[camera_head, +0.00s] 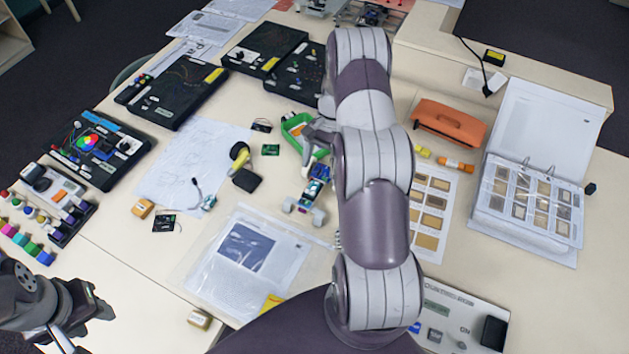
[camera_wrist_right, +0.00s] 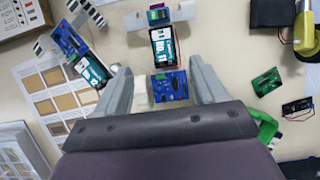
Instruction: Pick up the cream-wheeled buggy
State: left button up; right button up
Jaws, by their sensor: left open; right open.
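The buggy with pale, plain cream wheels (camera_head: 312,188) stands on the table left of my right arm in the head view. In the right wrist view this cream-wheeled buggy (camera_wrist_right: 167,48) has a blue board at its near end and pale wheels at the far end. My right gripper (camera_wrist_right: 160,70) is open, its fingers on either side of the buggy's board end, with gaps showing. In the head view the right gripper (camera_head: 318,135) is partly hidden by its arm. A second buggy with black-and-white checkered wheels (camera_wrist_right: 78,50) stands left of it. My left gripper (camera_head: 62,338) is at the lower left, away from both.
An orange case (camera_head: 449,122), sample binder (camera_head: 530,200) and sample sheet (camera_head: 432,205) lie right of my arm. Black kits (camera_head: 170,90), small boards and a plastic sleeve (camera_head: 205,275) lie left.

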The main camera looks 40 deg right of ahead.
aim_at(313, 186)
jog(key=b+x, duration=0.1)
jog(key=x, duration=0.2)
jog(key=shift+d+f+b, duration=0.1)
jog(key=shift+f+b, duration=0.1)
jog(key=shift+b, duration=0.1)
jog(key=shift+a+r+p, duration=0.1)
jog(key=shift+a+p, duration=0.25)
jog(key=shift+p, duration=0.6)
jog(key=p+x, duration=0.3)
jog(key=shift+w+a, duration=0.15)
jog(key=shift+a, duration=0.05)
jog(key=x, duration=0.3)
jog(key=shift+d, duration=0.2)
jog(key=shift+f, duration=0.2)
jog(key=shift+a, duration=0.1)
jog(key=shift+c, duration=0.6)
jog(key=c, duration=0.5)
jog(key=shift+c, duration=1.3)
pick_arm(q)
jog(key=shift+w+r, duration=0.3)
jog(key=shift+r, duration=0.35)
